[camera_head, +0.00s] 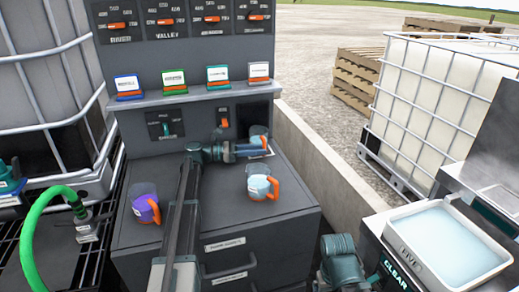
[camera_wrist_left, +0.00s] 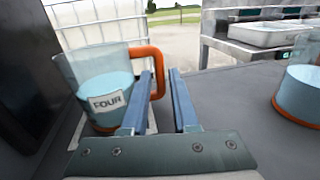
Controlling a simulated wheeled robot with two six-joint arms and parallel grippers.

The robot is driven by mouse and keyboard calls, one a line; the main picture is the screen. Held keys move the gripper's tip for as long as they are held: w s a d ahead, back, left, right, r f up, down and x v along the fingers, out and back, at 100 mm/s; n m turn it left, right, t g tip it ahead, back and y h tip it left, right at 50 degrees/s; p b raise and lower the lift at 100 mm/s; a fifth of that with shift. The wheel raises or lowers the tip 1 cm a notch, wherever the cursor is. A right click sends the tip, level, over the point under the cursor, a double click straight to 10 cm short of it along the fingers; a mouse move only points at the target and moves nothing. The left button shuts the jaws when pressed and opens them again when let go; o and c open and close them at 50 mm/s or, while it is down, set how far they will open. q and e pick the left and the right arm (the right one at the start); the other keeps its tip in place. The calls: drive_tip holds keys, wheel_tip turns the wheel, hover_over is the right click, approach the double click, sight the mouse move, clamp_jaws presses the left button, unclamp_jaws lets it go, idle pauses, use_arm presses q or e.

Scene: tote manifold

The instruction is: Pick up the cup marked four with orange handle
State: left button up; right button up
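The cup marked FOUR (camera_wrist_left: 100,88) is clear, with light blue contents and an orange handle (camera_wrist_left: 158,70). It stands upright at the left in the left wrist view, and at the cabinet's back right in the head view (camera_head: 258,131). My left gripper (camera_head: 258,147) is at this cup. In the left wrist view its two blue fingers (camera_wrist_left: 164,88) are apart, with the handle's upright part in the gap between them; I cannot tell whether they touch it. In the head view the gripper partly hides the cup.
Another light blue cup (camera_head: 258,183) with an orange handle stands nearer the front. A purple cup (camera_head: 143,202) stands at the cabinet's left. The dark upright panel (camera_head: 185,65) rises behind the worktop. A white tray (camera_head: 420,250) sits at the lower right.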

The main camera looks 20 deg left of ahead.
use_arm(q)
drive_tip(key=shift+x, duration=2.65)
drive_tip(key=shift+r, duration=0.1)
clamp_jaws()
